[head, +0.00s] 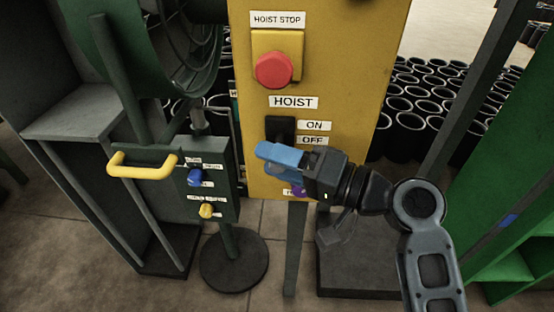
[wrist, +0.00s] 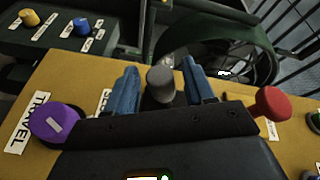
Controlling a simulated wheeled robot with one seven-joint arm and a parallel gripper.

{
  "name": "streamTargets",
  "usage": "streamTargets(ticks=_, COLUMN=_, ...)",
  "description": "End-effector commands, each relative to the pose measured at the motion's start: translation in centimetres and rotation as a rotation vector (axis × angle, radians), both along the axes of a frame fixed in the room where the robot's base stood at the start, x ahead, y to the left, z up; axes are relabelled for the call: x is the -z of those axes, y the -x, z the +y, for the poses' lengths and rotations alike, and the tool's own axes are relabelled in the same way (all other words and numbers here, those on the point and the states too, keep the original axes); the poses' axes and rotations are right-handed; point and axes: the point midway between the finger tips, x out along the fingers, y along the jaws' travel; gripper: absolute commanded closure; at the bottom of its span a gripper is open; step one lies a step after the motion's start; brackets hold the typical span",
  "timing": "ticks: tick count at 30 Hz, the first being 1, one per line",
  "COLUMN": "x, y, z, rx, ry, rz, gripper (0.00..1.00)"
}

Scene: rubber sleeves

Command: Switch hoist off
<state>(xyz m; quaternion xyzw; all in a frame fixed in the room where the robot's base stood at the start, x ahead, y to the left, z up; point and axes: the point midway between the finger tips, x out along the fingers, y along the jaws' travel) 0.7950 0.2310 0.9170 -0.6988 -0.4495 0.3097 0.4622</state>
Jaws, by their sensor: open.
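The yellow panel (head: 345,60) carries a HOIST label with ON above OFF beside a black switch plate (head: 281,127). My gripper (head: 280,152) is in front of the lower part of that plate, level with or just below the OFF label. In the wrist view, a grey rounded switch lever (wrist: 160,82) stands between the two blue fingers of my open gripper (wrist: 160,88). I cannot tell whether either finger touches it. The lever is hidden behind the gripper in the head view, so its ON or OFF position is unclear.
The red HOIST STOP button (head: 273,69) is above the switch. A purple TRAVEL knob (wrist: 54,124) is close below, partly hidden by my gripper in the head view.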

Motion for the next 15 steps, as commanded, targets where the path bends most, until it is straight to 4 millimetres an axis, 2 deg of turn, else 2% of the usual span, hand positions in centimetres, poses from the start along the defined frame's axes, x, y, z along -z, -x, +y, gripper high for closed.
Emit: streamTargets(ticks=15, x=0.0, y=2.8, z=-6.4, rx=0.004, ry=0.0, rz=0.001, gripper=0.47)
